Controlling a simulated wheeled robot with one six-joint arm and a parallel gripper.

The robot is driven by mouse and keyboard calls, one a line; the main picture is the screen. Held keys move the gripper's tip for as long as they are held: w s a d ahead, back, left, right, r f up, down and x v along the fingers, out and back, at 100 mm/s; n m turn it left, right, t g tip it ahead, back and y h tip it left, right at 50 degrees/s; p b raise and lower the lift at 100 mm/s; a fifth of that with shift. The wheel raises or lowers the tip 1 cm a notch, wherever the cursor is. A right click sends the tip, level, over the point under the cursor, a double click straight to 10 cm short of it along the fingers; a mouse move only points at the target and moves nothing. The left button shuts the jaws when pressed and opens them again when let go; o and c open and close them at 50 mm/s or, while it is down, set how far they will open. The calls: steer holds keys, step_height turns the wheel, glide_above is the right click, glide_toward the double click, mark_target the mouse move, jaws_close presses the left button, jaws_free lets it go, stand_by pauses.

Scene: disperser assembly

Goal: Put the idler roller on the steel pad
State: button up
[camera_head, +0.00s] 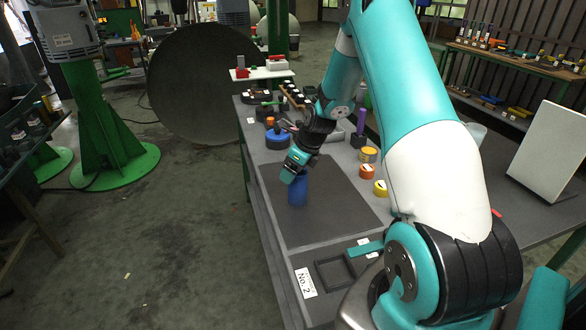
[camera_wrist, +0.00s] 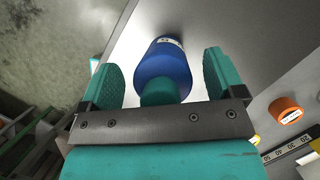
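A blue cylinder (camera_head: 298,191), which I take to be the idler roller, stands upright on a large dark grey rectangular panel (camera_head: 335,205), which looks like the steel pad. My gripper (camera_head: 295,174) is directly above the cylinder, pointing down. In the wrist view the blue cylinder (camera_wrist: 162,65) has a white label, too small to read, and a narrower teal end towards my gripper. My two teal fingers (camera_wrist: 163,75) stand apart on either side of it, with a gap visible at each side. The panel shows as a shiny grey surface (camera_wrist: 235,25) there.
A round blue part (camera_head: 277,138) stands behind my gripper. An orange part (camera_head: 366,172) and yellow parts (camera_head: 380,188) stand to the right. A square black frame (camera_head: 335,271) and a "No. 2" label (camera_head: 305,283) are at the near end.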

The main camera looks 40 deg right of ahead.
steer(key=b+v, duration=0.1)
steer(key=v, duration=1.1)
steer(key=s+a+r+n+g+y, duration=0.1)
steer(key=s+a+r+n, duration=0.1)
steer(key=a+n, duration=0.45)
steer(key=s+a+r+n, duration=0.2)
steer(key=a+r+n, duration=0.1)
steer(key=a+n, duration=0.4)
steer(key=s+a+r+n+g+y, duration=0.1)
steer(key=s+a+r+n, duration=0.1)
steer(key=a+n, duration=0.5)
steer(key=s+a+r+n+g, duration=0.2)
steer(key=s+a+n, duration=1.3)
steer(key=s+n, duration=0.2)
steer(key=shift+s+r+n+y, duration=0.25)
steer(key=shift+n+y, duration=0.15)
steer(key=shift+n, duration=0.55)
